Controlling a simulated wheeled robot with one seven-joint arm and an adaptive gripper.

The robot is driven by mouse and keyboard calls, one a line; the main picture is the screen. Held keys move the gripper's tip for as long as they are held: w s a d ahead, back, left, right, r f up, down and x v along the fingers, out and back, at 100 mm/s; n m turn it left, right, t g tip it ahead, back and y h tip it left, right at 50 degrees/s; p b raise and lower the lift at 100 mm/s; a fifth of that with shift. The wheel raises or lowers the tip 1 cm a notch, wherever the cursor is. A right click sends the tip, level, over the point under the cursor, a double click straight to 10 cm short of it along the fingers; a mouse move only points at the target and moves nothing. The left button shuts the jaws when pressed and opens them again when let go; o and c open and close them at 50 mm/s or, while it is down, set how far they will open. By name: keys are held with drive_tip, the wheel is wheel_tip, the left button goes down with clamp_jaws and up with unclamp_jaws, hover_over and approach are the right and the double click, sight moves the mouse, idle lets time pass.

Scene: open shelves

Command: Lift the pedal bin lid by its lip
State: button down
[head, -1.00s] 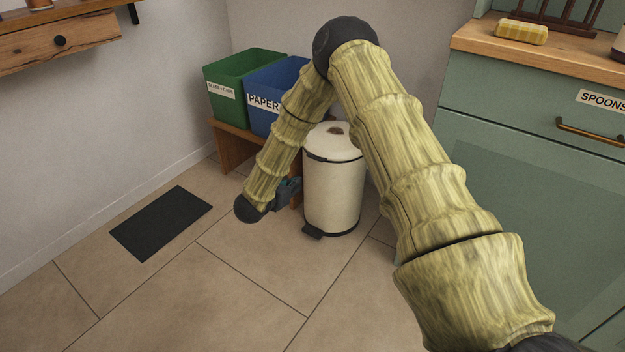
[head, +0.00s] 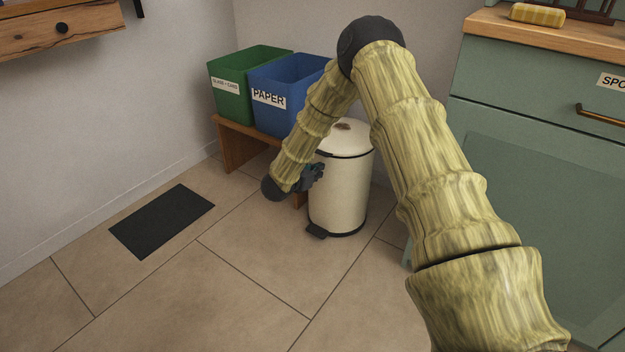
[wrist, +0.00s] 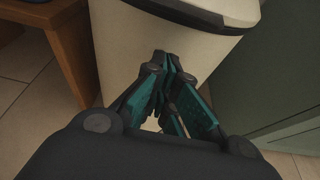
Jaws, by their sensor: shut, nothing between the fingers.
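The cream pedal bin (head: 340,195) stands upright on the tiled floor, with a dark pedal (head: 317,231) at its foot. Its domed lid (head: 347,138) is down, with a brownish patch on top and a dark band below its edge. My gripper (head: 318,170) is shut and empty at the bin's upper left side, below the lid edge. In the wrist view my gripper (wrist: 172,62) has its fingertips together in front of the bin wall (wrist: 125,50). The dark lid rim (wrist: 190,14) lies above them. I cannot tell whether the fingertips touch the bin.
A low wooden bench (head: 236,150) behind the bin holds a green crate (head: 232,103) and a blue PAPER crate (head: 268,118). A green cabinet (head: 540,190) stands at the right. A dark mat (head: 162,221) lies on open floor at the left.

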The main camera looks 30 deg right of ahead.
drive_tip(key=shift+r+b, duration=0.55)
drive_tip(key=shift+r, duration=1.2)
